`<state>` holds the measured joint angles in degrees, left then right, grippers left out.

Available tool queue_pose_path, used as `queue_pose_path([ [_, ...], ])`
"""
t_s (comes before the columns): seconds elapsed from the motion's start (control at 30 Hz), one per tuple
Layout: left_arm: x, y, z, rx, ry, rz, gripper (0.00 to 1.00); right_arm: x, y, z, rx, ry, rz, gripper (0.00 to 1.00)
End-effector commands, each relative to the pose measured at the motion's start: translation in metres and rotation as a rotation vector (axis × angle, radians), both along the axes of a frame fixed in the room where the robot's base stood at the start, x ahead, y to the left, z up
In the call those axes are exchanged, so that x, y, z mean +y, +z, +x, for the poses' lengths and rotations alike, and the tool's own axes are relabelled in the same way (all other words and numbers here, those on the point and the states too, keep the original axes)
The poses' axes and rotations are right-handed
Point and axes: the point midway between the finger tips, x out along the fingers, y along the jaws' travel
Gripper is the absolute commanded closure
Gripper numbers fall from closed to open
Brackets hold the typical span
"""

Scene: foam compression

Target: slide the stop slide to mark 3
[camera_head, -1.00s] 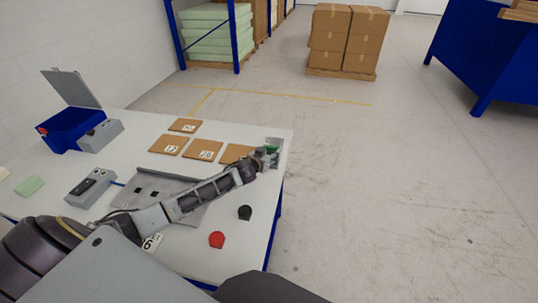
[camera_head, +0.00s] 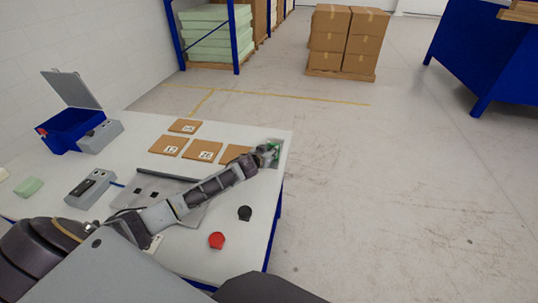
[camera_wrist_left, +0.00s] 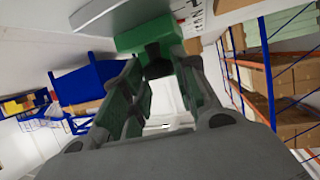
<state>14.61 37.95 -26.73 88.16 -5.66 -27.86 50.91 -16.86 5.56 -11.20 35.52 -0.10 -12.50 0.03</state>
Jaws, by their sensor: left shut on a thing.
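The stop slide (camera_wrist_left: 150,36) is a green block with a black part below it, at the top of the left wrist view. In the head view, a little of its green (camera_head: 275,148) shows at the far right corner of the white table. My left gripper (camera_wrist_left: 153,62) is shut on it, with both fingertips meeting at the black part. The gripper also shows in the head view (camera_head: 268,153), hiding most of the slide. A white scale with black marks (camera_wrist_left: 194,22) is beside the slide; I cannot read which mark the slide is at. My right gripper is not in view.
Several brown numbered plates (camera_head: 203,150) lie close behind my left arm. A grey metal plate (camera_head: 150,188) lies under the arm. A black knob (camera_head: 245,213) and a red knob (camera_head: 217,240) are near the table's right edge. A blue open box (camera_head: 68,130) stands at left.

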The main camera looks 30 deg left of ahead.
Motion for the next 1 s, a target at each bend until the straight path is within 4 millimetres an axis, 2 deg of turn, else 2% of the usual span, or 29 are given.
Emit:
queue_pose_path([
  [0.3,0.008,0.001,0.029,-0.002,0.002,-0.001,1.0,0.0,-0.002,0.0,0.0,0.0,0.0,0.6],
  [0.73,0.009,0.0,0.034,0.0,0.001,0.0,1.0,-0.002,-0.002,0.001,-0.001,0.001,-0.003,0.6],
  [0.77,0.009,0.0,0.034,0.0,0.001,0.0,0.67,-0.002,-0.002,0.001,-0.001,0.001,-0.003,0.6],
  [0.9,0.009,0.0,0.033,0.0,0.001,0.0,0.49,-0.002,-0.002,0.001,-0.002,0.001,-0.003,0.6],
  [1.0,0.009,0.0,0.033,-0.001,0.0,0.0,0.49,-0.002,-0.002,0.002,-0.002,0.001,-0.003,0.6],
])
